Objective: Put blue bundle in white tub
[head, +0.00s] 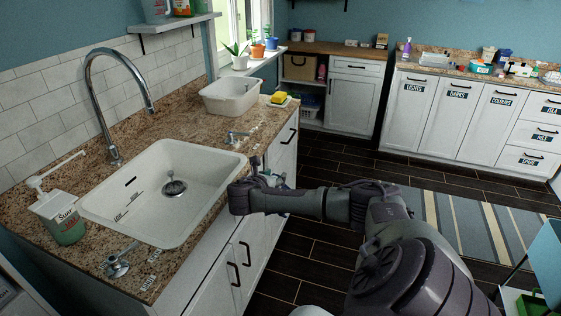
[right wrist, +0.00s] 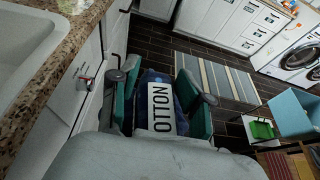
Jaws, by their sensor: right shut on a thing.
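The white tub (head: 231,93) stands upright on the granite counter beyond the sink, below the window. My right gripper (head: 265,180) is beside the counter's front edge, near the sink's right side and short of the tub. In the right wrist view its two green-padded fingers (right wrist: 158,78) are shut on the blue bundle (right wrist: 150,75), a dark blue cloth with a white label reading "OTTON". In the head view the bundle is mostly hidden by the gripper. My left gripper is not in view.
A white sink (head: 140,205) with a tall faucet (head: 110,95) fills the near counter. A yellow sponge (head: 279,97) lies right of the tub. A soap bottle (head: 60,215) stands at the left.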

